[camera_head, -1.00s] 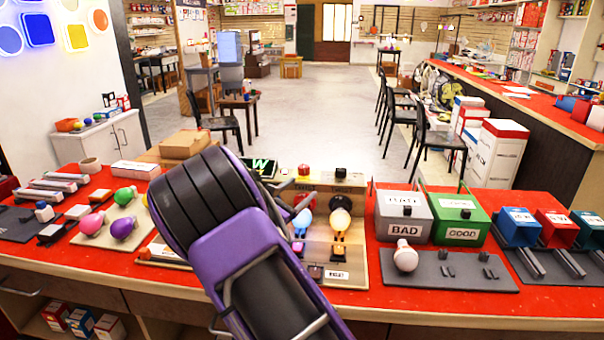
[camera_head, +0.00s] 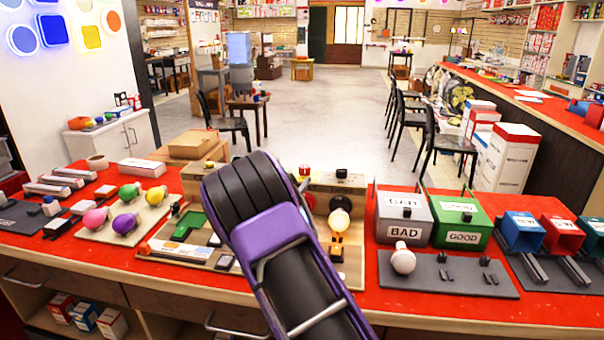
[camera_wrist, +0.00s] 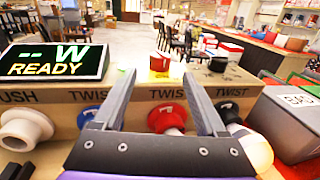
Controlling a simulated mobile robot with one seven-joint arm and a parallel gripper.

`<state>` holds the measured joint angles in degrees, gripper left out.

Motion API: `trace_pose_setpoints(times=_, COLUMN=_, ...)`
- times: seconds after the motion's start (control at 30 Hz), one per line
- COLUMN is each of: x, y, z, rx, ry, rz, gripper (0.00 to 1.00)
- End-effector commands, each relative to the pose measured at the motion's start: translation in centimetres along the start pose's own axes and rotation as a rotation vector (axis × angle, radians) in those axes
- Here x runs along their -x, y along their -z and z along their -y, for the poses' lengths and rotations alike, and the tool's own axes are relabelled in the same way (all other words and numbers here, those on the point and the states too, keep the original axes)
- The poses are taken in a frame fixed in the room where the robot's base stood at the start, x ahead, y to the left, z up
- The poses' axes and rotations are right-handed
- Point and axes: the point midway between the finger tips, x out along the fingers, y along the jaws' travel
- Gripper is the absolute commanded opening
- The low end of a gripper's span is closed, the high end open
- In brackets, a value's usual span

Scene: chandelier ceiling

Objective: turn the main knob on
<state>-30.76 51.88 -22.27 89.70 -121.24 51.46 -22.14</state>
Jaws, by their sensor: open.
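The tester's wooden box (camera_wrist: 60,120) has a front strip marked PUSH and TWIST. On its top stand a red knob or button (camera_wrist: 159,62) and a black knob (camera_wrist: 218,64); no label shows which one is the main knob. Both also show in the head view, the red one (camera_head: 305,171) and the black one (camera_head: 341,173). A lit display (camera_wrist: 55,62) reads "-- W READY". My gripper (camera_wrist: 160,82) is open and empty, its fingers pointing at the box. The red knob appears between the fingers, farther back. The black knob appears beyond the right finger. My arm hides part of the tester in the head view.
Sockets, including a red-rimmed one (camera_wrist: 166,116), and a white bulb (camera_wrist: 252,148) sit below the strip, close to the fingers. Grey BAD (camera_head: 404,217) and green GOOD (camera_head: 461,218) bins stand right. Loose coloured bulbs (camera_head: 126,193) lie left.

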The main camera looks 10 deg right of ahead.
Motion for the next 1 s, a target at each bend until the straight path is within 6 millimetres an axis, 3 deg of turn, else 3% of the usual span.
trace_pose_setpoints(times=0.1, x=-2.6, y=0.1, z=0.1, rx=-0.001, ry=0.003, rz=0.002, gripper=0.74)
trace_pose_setpoints(times=0.3, x=-5.5, y=0.0, z=0.0, rx=-0.001, ry=0.000, rz=0.001, gripper=0.74)
trace_pose_setpoints(times=0.5, x=-6.7, y=0.0, z=0.0, rx=-0.001, ry=0.000, rz=0.000, gripper=0.74)
trace_pose_setpoints(times=0.8, x=-6.8, y=0.0, z=0.0, rx=-0.001, ry=0.000, rz=0.000, gripper=0.74)
trace_pose_setpoints(times=1.0, x=-6.8, y=0.0, z=0.0, rx=-0.001, ry=0.000, rz=0.000, gripper=0.38)
